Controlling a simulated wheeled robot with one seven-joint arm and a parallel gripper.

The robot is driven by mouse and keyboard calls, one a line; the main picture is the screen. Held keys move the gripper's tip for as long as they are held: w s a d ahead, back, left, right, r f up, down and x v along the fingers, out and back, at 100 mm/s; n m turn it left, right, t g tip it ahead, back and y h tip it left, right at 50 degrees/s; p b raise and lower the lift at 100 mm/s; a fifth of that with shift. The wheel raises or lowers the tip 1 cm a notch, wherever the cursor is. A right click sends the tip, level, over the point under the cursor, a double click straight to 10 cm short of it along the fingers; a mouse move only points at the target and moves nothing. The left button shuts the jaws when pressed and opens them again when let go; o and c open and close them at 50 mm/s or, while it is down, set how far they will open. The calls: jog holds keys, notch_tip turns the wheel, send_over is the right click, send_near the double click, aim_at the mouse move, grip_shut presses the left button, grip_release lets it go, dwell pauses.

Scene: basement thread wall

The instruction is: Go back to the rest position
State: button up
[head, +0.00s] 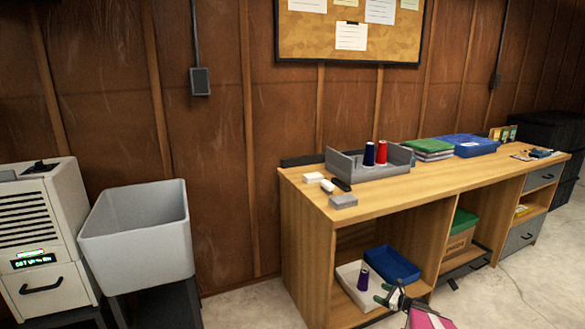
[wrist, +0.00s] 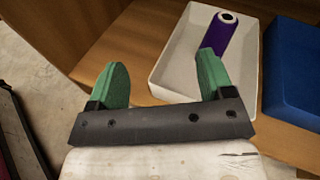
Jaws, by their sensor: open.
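My gripper (head: 390,294) is low in front of the bench's lower shelf. In the wrist view my gripper (wrist: 160,72) has its two green fingers spread wide with nothing between them. The white tray (wrist: 176,72) lies behind the fingers.
A blue tray (head: 393,262) sits beside the white tray. The wooden bench (head: 420,182) has upright panels around the shelf. On top is a grey bin (head: 345,168) with a blue and a red spool. A grey tub (head: 140,240) stands left. Concrete floor (head: 245,305) is clear between.

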jog(key=s+a+r+n+g+h, duration=0.2)
jog(key=s+a+r+n+g, duration=0.3)
jog(key=a+r+n, duration=0.3)
jog(key=s+a+r+n+g+h, duration=0.1)
jog(key=s+a+r+n+g, duration=0.45)
jog(key=a, duration=0.55)
jog(key=s+a+r+n+h, duration=0.4)
jog(key=s+r+n+h, duration=0.4)
jog(key=s+r+n, duration=0.3)
jog(key=shift+s+r+g, duration=0.25)
jog(key=shift+r+g, duration=0.2)
jog(key=shift+r, duration=0.35)
jog(key=shift+a, duration=0.1)
